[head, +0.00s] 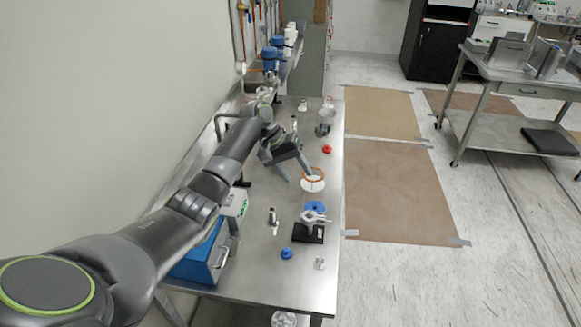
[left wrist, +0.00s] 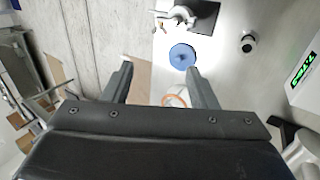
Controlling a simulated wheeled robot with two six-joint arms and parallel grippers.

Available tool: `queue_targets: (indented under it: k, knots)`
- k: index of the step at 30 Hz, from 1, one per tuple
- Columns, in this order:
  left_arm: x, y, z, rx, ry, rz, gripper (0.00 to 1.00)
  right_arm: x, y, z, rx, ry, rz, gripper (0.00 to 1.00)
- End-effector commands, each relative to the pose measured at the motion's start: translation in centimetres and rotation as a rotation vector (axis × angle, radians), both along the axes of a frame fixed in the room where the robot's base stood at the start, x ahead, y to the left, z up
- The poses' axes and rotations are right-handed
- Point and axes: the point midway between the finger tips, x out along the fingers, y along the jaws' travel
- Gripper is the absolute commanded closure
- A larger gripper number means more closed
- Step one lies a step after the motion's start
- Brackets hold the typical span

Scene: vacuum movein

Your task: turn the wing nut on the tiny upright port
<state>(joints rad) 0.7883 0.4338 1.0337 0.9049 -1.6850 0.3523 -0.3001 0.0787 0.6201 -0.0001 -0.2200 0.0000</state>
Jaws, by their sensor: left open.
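A small silver clamp (head: 313,217) sits on a black base plate (head: 308,236) on the steel bench. My left gripper (head: 299,178) is open and empty, over the bench beyond the clamp and near an orange ring (head: 314,173). Its two spread fingers (left wrist: 160,68) show in the left wrist view. My right gripper is out of view.
A blue disc (head: 315,206) lies between the clamp and the ring. A small upright metal fitting (head: 272,216), a blue cap (head: 286,254) and a clear piece (head: 320,263) stand nearby. A blue box (head: 199,256) is at the left. The bench's right edge drops to open floor.

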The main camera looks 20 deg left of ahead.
Motion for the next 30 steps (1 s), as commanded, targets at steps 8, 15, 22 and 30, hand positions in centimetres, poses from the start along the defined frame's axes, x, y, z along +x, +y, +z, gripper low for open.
queue_targets:
  k: [8,15,22,30]
  knots:
    - [-0.3,1.2,2.0,0.001,0.001,0.001,0.47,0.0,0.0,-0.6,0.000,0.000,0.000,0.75]
    - [-0.3,1.2,2.1,0.000,0.001,0.000,0.47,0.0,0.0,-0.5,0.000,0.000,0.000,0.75]
    - [-1.8,1.0,-0.5,0.035,-0.002,-0.016,0.75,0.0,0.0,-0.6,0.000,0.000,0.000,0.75]
    - [-10.5,0.8,-10.6,0.206,-0.050,-0.092,0.75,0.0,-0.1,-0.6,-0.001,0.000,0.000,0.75]
